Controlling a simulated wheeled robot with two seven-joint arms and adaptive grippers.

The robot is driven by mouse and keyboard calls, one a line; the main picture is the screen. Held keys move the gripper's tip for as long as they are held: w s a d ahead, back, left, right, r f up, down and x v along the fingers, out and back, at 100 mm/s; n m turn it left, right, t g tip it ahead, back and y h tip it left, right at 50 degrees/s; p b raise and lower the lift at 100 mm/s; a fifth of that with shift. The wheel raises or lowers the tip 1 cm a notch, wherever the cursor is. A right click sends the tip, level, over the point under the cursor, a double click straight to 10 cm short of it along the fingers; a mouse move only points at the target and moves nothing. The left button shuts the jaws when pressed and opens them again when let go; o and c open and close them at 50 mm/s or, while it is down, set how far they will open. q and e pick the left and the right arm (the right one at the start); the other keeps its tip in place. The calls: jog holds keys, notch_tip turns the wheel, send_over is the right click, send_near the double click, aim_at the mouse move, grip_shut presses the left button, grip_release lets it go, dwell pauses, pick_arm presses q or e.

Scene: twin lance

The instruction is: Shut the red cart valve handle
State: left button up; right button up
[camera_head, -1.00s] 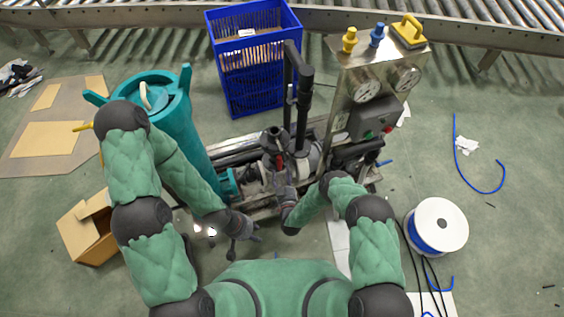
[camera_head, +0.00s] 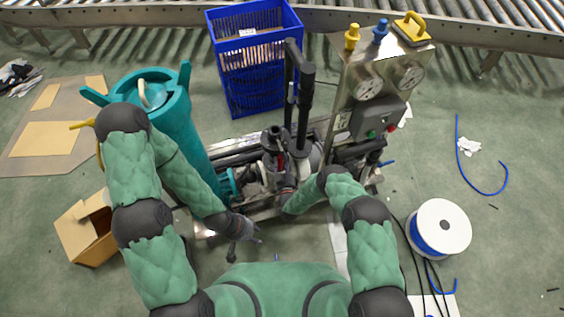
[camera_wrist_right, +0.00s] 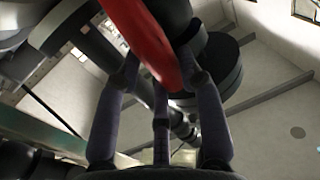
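The red valve handle (camera_wrist_right: 148,38) crosses the upper middle of the right wrist view. Its lower end lies between the spread fingers of my right gripper (camera_wrist_right: 163,80). A gap shows beside the handle, and I cannot tell whether any finger touches it. In the head view a small bit of the red handle (camera_head: 281,160) shows on the cart's dark pipework, with my right gripper (camera_head: 284,188) just below it, partly hidden by my forearm. My left gripper (camera_head: 244,236) is empty, its fingers apart, low in front of the cart.
The cart carries a teal tank (camera_head: 177,120) at left and a metal gauge panel (camera_head: 372,85) at right. A dark upright pipe (camera_head: 304,105) rises behind the valve. A blue crate (camera_head: 257,80), a cardboard box (camera_head: 85,232) and a hose spool (camera_head: 440,228) stand around it.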

jog(key=shift+m, duration=0.3)
jog(key=shift+w+d+f+m+g+y+b, duration=0.15)
jog(key=shift+d+f+m+g+y+b, duration=0.3)
jog(key=shift+m, duration=2.05)
jog(key=shift+w+d+f+m+g+y+b, duration=0.2)
jog(key=shift+d+f+m+g+y+b, duration=0.25)
jog(key=shift+m, duration=2.05)
jog(key=shift+w+d+f+m+g+y+b, duration=0.25)
jog(key=shift+f+m+g+y, duration=0.35)
jog(key=shift+m, duration=1.9)
jog(key=shift+s+f, duration=0.1)
jog(key=shift+f, duration=0.05)
jog(key=o, duration=1.2)
jog(key=shift+s+d, duration=0.1)
